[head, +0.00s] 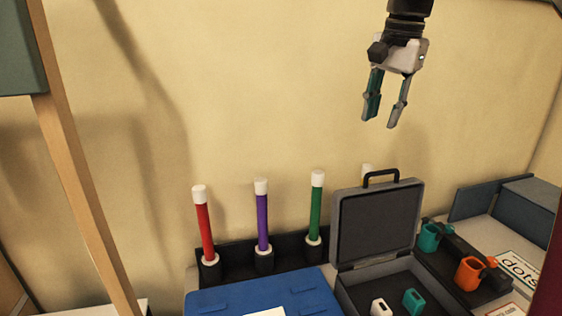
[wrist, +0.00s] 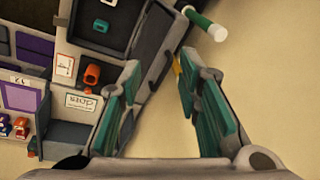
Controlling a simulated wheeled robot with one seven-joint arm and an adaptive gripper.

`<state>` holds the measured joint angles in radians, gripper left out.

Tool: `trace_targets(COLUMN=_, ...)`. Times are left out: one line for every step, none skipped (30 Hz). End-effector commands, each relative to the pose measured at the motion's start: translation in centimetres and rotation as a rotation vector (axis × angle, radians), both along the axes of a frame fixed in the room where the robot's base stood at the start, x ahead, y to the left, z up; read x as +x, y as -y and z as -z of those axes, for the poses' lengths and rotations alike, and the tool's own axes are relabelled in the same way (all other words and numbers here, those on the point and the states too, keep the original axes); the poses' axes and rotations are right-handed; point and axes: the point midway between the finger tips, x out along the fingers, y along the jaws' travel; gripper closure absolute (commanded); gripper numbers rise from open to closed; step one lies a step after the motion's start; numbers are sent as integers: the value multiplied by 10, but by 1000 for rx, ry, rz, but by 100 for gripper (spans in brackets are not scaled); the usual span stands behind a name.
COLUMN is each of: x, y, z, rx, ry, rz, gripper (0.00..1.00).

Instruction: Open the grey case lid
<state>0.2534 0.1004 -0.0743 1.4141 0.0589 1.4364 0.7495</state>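The grey case lid (head: 376,224) stands upright, raised from the case (head: 368,282) at its back edge, so the case is open. Its black handle (head: 381,174) is on the lid's top edge. A white piece (head: 380,307) and a teal piece (head: 413,301) lie inside the case. The case's near edge is cut off in the head view. My gripper (head: 377,124) hangs above the lid, apart from it, with its fingers spread and nothing between them. In the wrist view the lid (wrist: 154,40) shows beyond the open fingers.
Red (head: 204,228), purple (head: 262,218) and green (head: 315,210) white-capped sticks stand in a black rack left of the lid. A blue case (head: 240,294) is in front of them. Teal (head: 429,237) and orange (head: 468,271) holders stand right. The wall is close behind.

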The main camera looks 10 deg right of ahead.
Motion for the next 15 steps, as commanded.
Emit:
trace_targets(x=18, y=15, z=6, rx=12, ry=-19, rz=65, gripper=69)
trace_targets(x=26, y=23, z=8, rx=21, ry=-28, rz=104, gripper=69)
trace_targets(x=37, y=34, z=11, rx=31, ry=-42, rz=158, gripper=69)
trace_targets(x=44, y=41, z=13, rx=39, ry=-51, rz=194, gripper=69)
trace_targets(x=50, y=48, z=16, rx=45, ry=-60, rz=228, gripper=69)
trace_targets(x=58, y=57, z=20, rx=52, ry=-71, rz=273, gripper=69)
trace_targets(x=63, y=62, z=22, rx=57, ry=-79, rz=303, gripper=69)
trace_targets(x=68, y=68, z=24, rx=61, ry=-85, rz=331, gripper=69)
trace_targets(x=72, y=74, z=28, rx=66, ry=-93, rz=363, gripper=69)
trace_targets(x=76, y=78, z=30, rx=68, ry=-99, rz=383, gripper=69)
trace_targets(x=78, y=82, z=32, rx=72, ry=-104, rz=402, gripper=69)
trace_targets(x=80, y=85, z=34, rx=74, ry=-108, rz=421, gripper=69)
trace_targets(x=82, y=87, z=34, rx=75, ry=-110, rz=432, gripper=69)
trace_targets(x=83, y=89, z=36, rx=77, ry=-113, rz=442, gripper=69)
trace_targets(x=84, y=90, z=37, rx=77, ry=-116, rz=449, gripper=69)
